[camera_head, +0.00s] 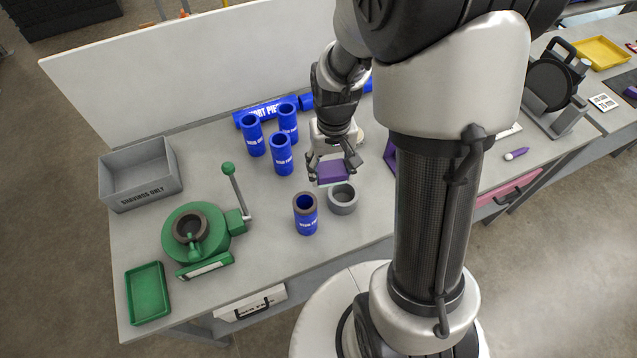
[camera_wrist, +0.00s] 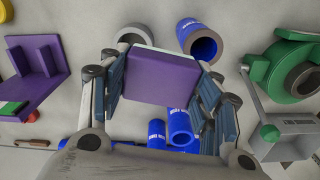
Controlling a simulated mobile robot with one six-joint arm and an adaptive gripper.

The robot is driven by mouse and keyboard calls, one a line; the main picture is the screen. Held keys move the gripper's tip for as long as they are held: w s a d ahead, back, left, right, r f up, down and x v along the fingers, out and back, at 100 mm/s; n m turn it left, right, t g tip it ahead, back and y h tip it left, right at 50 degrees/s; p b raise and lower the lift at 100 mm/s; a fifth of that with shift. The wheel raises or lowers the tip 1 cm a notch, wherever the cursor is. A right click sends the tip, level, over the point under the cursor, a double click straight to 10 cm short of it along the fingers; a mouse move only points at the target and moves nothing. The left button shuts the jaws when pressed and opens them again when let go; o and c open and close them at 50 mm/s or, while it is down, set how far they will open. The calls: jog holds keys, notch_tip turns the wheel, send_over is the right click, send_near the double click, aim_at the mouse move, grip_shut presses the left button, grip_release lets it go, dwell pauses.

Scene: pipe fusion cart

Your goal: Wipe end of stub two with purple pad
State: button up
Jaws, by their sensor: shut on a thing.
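My gripper (camera_head: 334,168) is shut on the purple pad (camera_head: 331,172), a block with a pale layer on its far side. In the wrist view the pad (camera_wrist: 160,76) sits between both fingers. It is held above the bench, behind a blue stub (camera_head: 306,218) standing upright with a grey-brown upper end. This stub (camera_wrist: 203,48) also shows in the wrist view, beyond the pad and to its right, apart from it. Several other blue stubs (camera_head: 281,158) stand farther back. I cannot read which stub is number two.
A grey cup (camera_head: 343,202) stands right beside the near stub. A green clamp tool (camera_head: 197,232) with a lever, a green tray (camera_head: 148,293) and a grey shavings bin (camera_head: 142,178) are at left. A purple holder (camera_wrist: 38,73) stands on the other side. A white panel backs the bench.

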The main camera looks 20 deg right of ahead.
jog(key=b, duration=0.1)
send_over(305, 202)
jog(key=shift+a+f, duration=0.1)
jog(key=shift+f, duration=0.45)
jog(key=shift+f+b, duration=2.15)
jog(key=shift+f, duration=0.35)
jog(key=shift+f+b, duration=0.35)
jog(key=shift+f, duration=0.05)
